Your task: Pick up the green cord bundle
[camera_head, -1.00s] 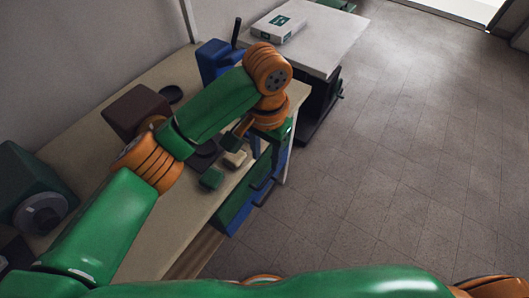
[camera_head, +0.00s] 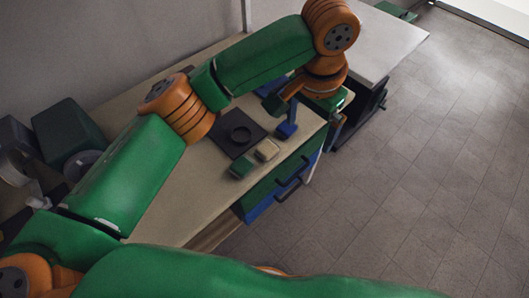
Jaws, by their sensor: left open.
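A small dark green piece (camera_head: 241,167), which looks like the green cord bundle, lies on the beige table near its front edge. No cord strands can be made out. My left gripper (camera_head: 304,119) hangs from the orange wrist over the table's far right end, behind and to the right of the green piece and apart from it. Its jaws are open, partly hidden by the wrist, and I see nothing held. My right gripper is out of the picture.
A beige block (camera_head: 267,150) sits right beside the green piece. A drawer unit with handles (camera_head: 290,180) is under the front edge. The table's front left is bare.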

